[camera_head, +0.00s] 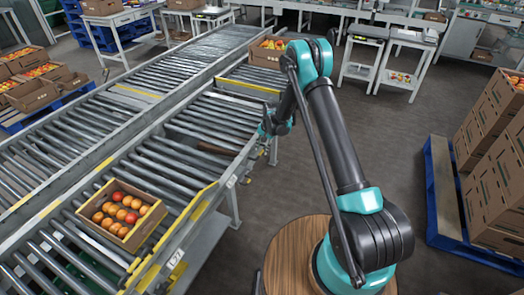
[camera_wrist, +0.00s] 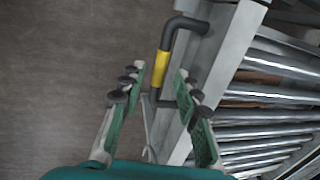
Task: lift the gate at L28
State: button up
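A dark bent handle with a yellow grip (camera_wrist: 161,69) is fixed to the grey side rail of a roller section in the wrist view. The roller section (camera_head: 203,140) runs along the conveyor's right side in the head view; a small tag on its rail (camera_head: 232,180) is too small to read. My gripper (camera_wrist: 158,84) is open, its green fingers with dark pads on either side of the handle's line. The handle appears between or just beyond the fingertips; contact is not clear. In the head view my gripper (camera_head: 274,124) is at the rail's right edge.
A box of tomatoes (camera_head: 123,216) sits on the nearer rollers, by a tag that looks like L27 (camera_head: 176,257). Another tomato box (camera_head: 268,51) stands at the far end. Stacked cartons (camera_head: 490,150) on a blue pallet (camera_head: 440,190) stand right. Floor between is clear.

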jog(key=shift+a+f, duration=0.1)
jog(key=shift+f, duration=0.6)
jog(key=shift+c, duration=0.2)
grip_shut()
